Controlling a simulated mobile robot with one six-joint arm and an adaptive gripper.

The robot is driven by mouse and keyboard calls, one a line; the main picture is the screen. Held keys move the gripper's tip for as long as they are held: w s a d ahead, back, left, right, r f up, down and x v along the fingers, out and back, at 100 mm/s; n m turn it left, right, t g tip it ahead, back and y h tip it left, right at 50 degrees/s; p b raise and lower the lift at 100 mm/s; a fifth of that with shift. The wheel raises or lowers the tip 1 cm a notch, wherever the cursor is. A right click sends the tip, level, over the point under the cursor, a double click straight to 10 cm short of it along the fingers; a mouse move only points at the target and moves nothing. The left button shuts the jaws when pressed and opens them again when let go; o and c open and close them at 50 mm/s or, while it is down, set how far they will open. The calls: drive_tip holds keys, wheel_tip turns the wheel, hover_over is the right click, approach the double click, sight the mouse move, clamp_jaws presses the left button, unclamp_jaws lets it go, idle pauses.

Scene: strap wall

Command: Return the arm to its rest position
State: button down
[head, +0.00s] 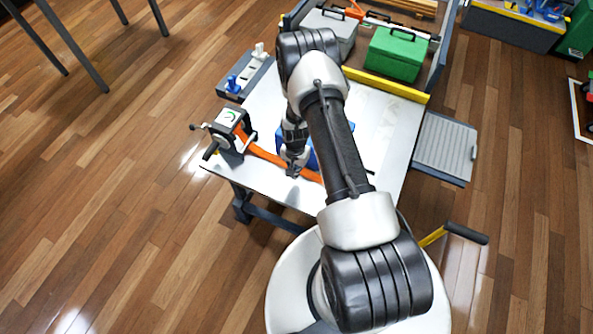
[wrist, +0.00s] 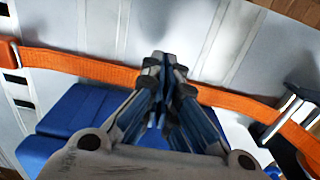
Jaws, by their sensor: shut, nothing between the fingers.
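My gripper (head: 293,170) is over the white worktable (head: 262,112) near its front edge, beside an orange strap (head: 268,155). In the wrist view my gripper (wrist: 166,62) has its fingertips together and nothing between them. The orange strap (wrist: 85,65) runs across behind the fingertips there; I cannot tell whether they touch it. My arm reaches over the table from the front right and hides part of it. A blue box (head: 312,158) is partly hidden behind my gripper and shows in the wrist view (wrist: 75,125).
A ratchet-like device (head: 229,128) with a handle sits at the table's left edge, at the strap's end. A green case (head: 398,52) and a grey case (head: 333,28) stand at the back. A grey side shelf (head: 445,145) is at the right. Wooden floor is open at left.

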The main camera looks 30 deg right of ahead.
wheel_tip(320, 180, up, 9)
drive_tip(key=w+p, duration=0.1)
drive_tip(key=p, duration=0.1)
drive_tip(key=shift+d, duration=0.45)
drive_tip(key=a+r+n+t, duration=0.1)
drive_tip(key=a+r+n, duration=0.15)
drive_tip(key=r, duration=1.25)
drive_tip(key=a+r+n+t, duration=0.1)
drive_tip(key=a+r+n, duration=0.15)
drive_tip(key=r, duration=1.25)
drive_tip(key=s+a+r+n+t, duration=0.1)
drive_tip(key=s+a+r+n, duration=0.25)
drive_tip(key=s+r, duration=0.75)
drive_tip(key=s+a+r+n, duration=0.1)
drive_tip(key=s+r, duration=0.1)
drive_tip(key=s, duration=0.3)
drive_tip(key=s+a+r+n+t, duration=0.1)
drive_tip(key=s+a+r, duration=0.1)
drive_tip(key=s, duration=0.4)
drive_tip(key=shift+a+r+t, duration=0.3)
drive_tip(key=shift+r, duration=0.2)
